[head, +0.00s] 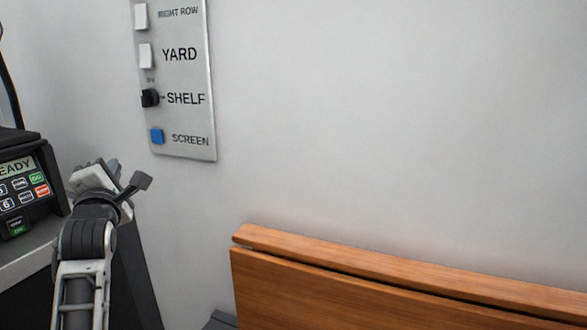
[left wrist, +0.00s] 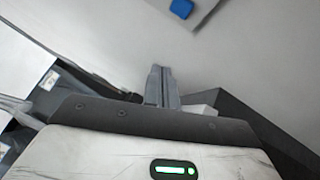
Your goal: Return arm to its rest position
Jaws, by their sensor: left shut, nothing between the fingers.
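My left gripper (head: 103,172) is in the lower left of the head view, in front of the counter's end and below the wall switch panel. It is shut and empty. In the left wrist view its fingers (left wrist: 161,84) lie side by side, with nothing between them. My right gripper is in neither view.
A grey wall panel (head: 187,120) has labelled switches, with a blue one (head: 156,137) by SCREEN and a black one (head: 150,98) by SHELF. A black keypad machine (head: 25,185) stands on the counter at left. A wooden panel (head: 400,296) is at lower right.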

